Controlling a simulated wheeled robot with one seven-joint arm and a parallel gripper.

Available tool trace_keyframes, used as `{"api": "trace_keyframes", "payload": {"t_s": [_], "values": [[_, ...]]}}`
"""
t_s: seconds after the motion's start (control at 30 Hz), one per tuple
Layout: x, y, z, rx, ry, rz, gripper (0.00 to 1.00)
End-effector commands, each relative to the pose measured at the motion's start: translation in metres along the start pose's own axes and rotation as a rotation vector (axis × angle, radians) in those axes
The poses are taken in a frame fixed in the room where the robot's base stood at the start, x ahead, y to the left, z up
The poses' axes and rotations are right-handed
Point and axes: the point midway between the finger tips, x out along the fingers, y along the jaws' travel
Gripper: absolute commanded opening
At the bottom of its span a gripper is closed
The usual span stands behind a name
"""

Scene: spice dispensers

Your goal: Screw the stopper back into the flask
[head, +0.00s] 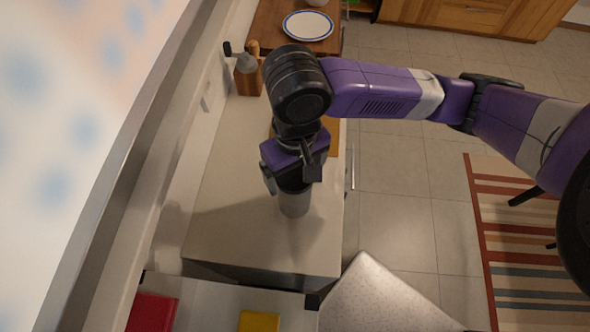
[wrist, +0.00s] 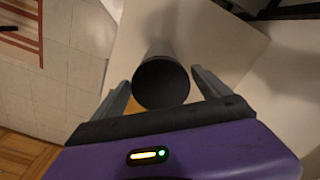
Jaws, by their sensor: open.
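The flask (head: 295,204) is a grey cylinder standing upright on the pale counter, directly below my gripper. In the wrist view its dark round top (wrist: 161,84) shows between the two fingers. I cannot tell whether this dark top is the stopper or the flask's own top; no separate stopper shows. My gripper (head: 291,180) points down with its fingers apart, one on either side of the flask's upper end.
A wooden utensil holder (head: 249,78) stands at the counter's far left. A plate (head: 307,25) lies on a wooden surface beyond. A wooden board (head: 332,134) is partly hidden behind my gripper. Red (head: 152,313) and yellow (head: 259,321) items lie nearer. The counter around the flask is clear.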

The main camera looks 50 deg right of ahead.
Motion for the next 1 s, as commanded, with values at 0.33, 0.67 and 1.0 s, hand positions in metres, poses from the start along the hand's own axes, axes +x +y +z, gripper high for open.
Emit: {"api": "trace_keyframes", "payload": {"t_s": [0.33, 0.67, 1.0], "values": [[-0.0002, 0.0023, -0.0012, -0.461, 0.001, 0.002, 0.87], [0.0001, 0.0029, -0.0011, -0.725, -0.001, 0.0, 0.87], [0.0, 0.0029, -0.0011, -0.722, -0.001, 0.0, 0.54]]}}
